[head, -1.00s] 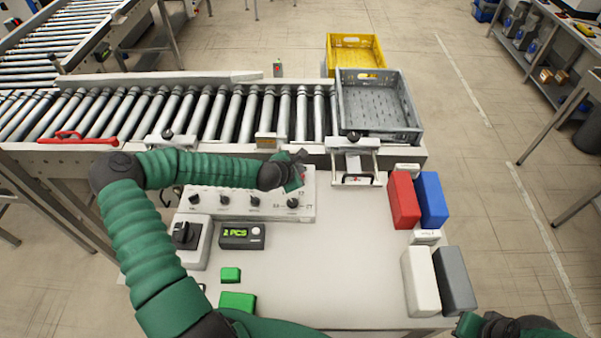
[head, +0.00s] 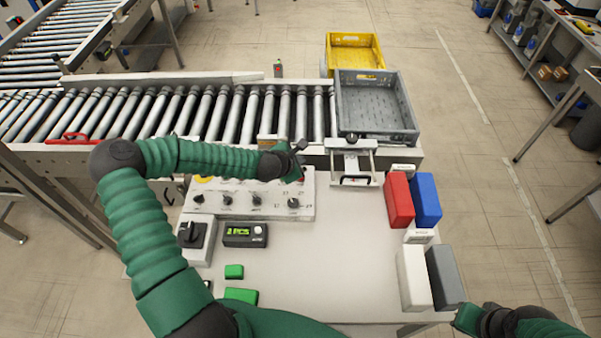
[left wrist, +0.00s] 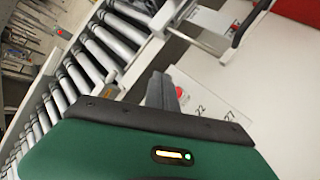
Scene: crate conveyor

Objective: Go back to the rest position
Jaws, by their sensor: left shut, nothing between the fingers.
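My left gripper (head: 296,163) is shut and empty. It is above the back right part of the white control panel (head: 240,203), near the conveyor's front edge. In the left wrist view the closed fingers (left wrist: 160,92) show beside a red button (left wrist: 179,92). My right arm (head: 500,320) shows at the lower right corner of the head view. I cannot make out its fingers or whether they are open.
The roller conveyor (head: 200,113) runs behind the table, with a grey crate (head: 378,133) at its right end. A yellow crate (head: 355,41) is behind it. Red (head: 399,200), blue (head: 427,200), white (head: 412,280) and grey (head: 446,278) blocks stand at the table's right. The table's middle (head: 345,245) is clear.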

